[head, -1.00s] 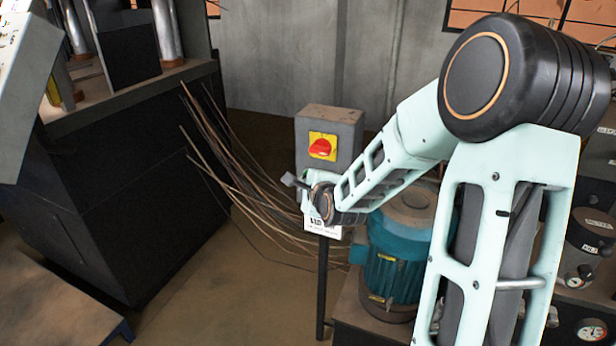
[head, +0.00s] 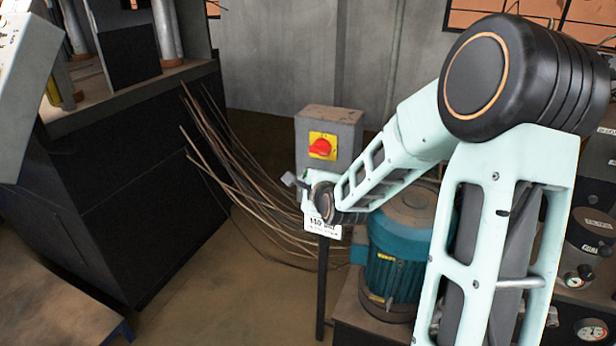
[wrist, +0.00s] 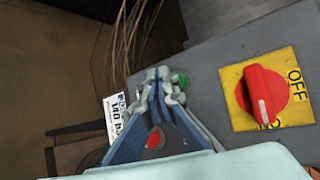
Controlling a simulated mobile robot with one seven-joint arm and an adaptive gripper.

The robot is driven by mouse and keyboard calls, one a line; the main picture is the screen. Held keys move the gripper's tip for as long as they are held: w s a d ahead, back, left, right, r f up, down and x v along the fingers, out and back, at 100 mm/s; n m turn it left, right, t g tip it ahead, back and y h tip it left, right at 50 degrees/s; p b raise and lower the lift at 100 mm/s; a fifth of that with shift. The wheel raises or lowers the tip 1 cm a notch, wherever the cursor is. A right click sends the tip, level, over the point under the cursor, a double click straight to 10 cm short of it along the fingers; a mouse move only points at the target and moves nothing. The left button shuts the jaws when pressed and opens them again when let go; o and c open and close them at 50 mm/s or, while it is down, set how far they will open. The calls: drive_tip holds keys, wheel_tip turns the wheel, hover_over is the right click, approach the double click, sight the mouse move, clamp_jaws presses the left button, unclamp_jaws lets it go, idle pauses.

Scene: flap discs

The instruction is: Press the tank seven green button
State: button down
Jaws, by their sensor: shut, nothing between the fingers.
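A grey control box (head: 343,137) on a post carries a red rotary switch on a yellow plate. In the wrist view, a green button (wrist: 181,80) sits on the box's grey face (wrist: 210,75), with a red button (wrist: 155,139) below it. My gripper (wrist: 159,84) is shut and empty. Its fingertips overlap the left edge of the green button in the picture; I cannot tell whether they touch it. In the head view my gripper (head: 291,181) is at the lower front of the box, and my wrist hides the buttons.
The red switch (wrist: 265,95) with an OFF label is to the right of the buttons. A white label (head: 321,224) hangs below the box. A teal motor (head: 393,265) stands at the right, loose cables (head: 240,170) behind, a dark machine (head: 130,190) at the left.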

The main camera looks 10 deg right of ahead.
drive_tip(key=shift+w+d, duration=0.2)
drive_tip(key=shift+w, duration=0.1)
drive_tip(key=shift+w+d, duration=0.35)
drive_tip(key=shift+w, duration=0.05)
idle(1.0)
drive_tip(key=shift+s+a, duration=0.55)
drive_tip(key=shift+s, duration=0.15)
drive_tip(key=s+a, duration=0.1)
drive_tip(key=s, duration=0.1)
drive_tip(key=s+a, duration=0.2)
idle(0.4)
idle(0.5)
